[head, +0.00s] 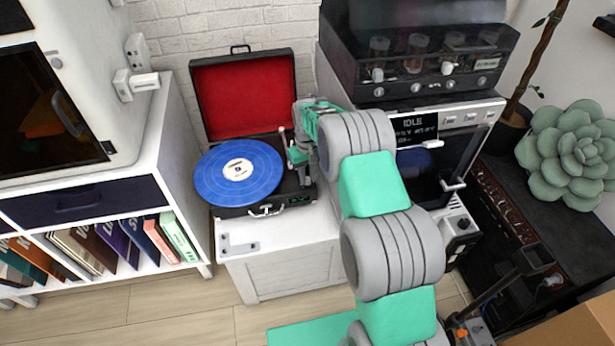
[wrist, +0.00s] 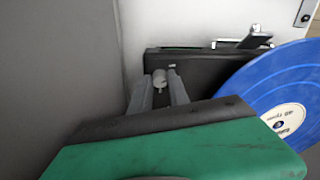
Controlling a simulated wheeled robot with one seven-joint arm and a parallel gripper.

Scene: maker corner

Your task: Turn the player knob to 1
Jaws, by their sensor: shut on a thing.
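The record player (head: 228,207) stands open on a white cabinet, with a red-lined lid and a blue record (head: 238,172) on its platter. A small display with green characters (head: 297,201) sits on its front face at the right; I cannot read it. My gripper (head: 304,181) reaches down at the player's right front corner. In the wrist view, the fingers of my gripper (wrist: 159,92) are on both sides of a small pale knob (wrist: 160,76) on the black deck and are shut on it. In the head view the knob is hidden by my gripper.
A shelf unit (head: 183,170) with record sleeves stands left of the player. A black and white machine (head: 417,120) with an "IDLE" screen stands close to the right of my arm. A metal bracket (head: 238,246) lies on the cabinet top in front of the player.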

